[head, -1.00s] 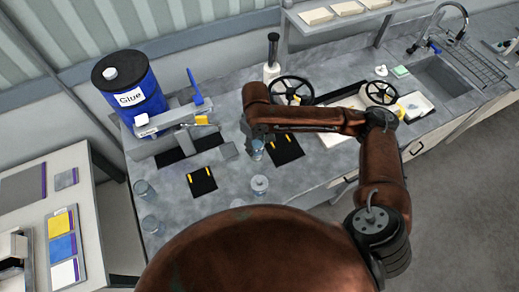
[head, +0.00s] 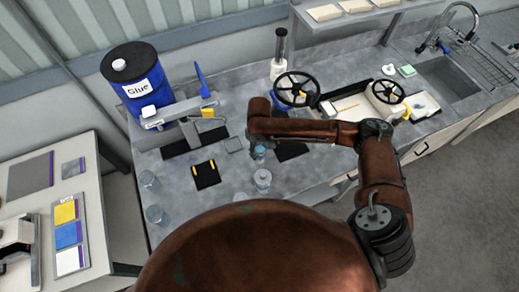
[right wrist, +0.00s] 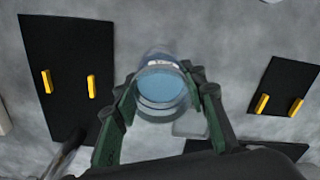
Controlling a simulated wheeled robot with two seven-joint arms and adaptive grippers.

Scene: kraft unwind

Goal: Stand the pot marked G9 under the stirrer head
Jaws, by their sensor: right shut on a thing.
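My right gripper (right wrist: 165,105) is shut on a clear pot (right wrist: 162,90) with blue contents. In the right wrist view the pot is between the two green fingers, and its small label is too blurred to read. In the head view the held pot (head: 260,153) is just above or on the bench, left of a black mat (head: 291,151); I cannot tell whether it touches. A grey bench device with a blue lever (head: 202,82) stands beside the blue glue drum (head: 140,82). I cannot clearly identify the stirrer head. My left gripper is out of view.
Other clear pots stand at the front (head: 263,180) and left (head: 150,180) of the bench (head: 230,215). A black mat with yellow strips (head: 206,174) lies between them. Two black handwheels (head: 297,89) and a sink (head: 448,78) are to the right.

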